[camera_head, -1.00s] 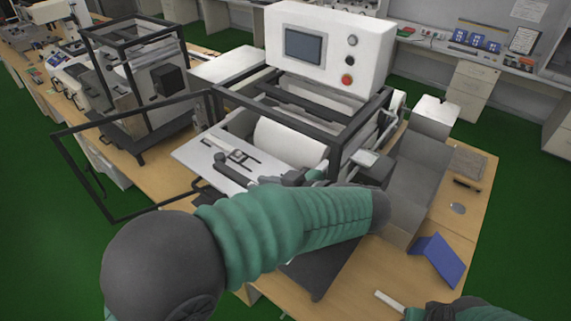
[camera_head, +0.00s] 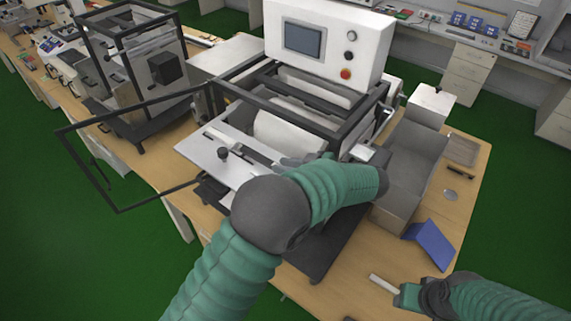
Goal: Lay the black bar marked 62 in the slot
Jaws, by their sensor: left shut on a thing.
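My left gripper (camera_head: 290,162) is partly hidden by my own forearm and wrist, at the right part of the pale plate on the machine's front. It is shut on the black bar, of which only a dark knob-like end (camera_head: 222,153) seems to show over the plate; no number is readable. A narrow pale fixture (camera_head: 249,152) lies on the pale plate (camera_head: 196,149); I cannot make out the slot clearly. My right gripper (camera_head: 402,296) is low at the right, close to a thin white strip (camera_head: 383,284); its finger opening cannot be judged.
The white machine (camera_head: 327,42) has a screen and buttons, and a dark open frame door (camera_head: 82,168) swings out to the left. A grey box (camera_head: 414,160) and a blue angled piece (camera_head: 433,244) stand at the right. Bare wooden table (camera_head: 463,208) shows at the right.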

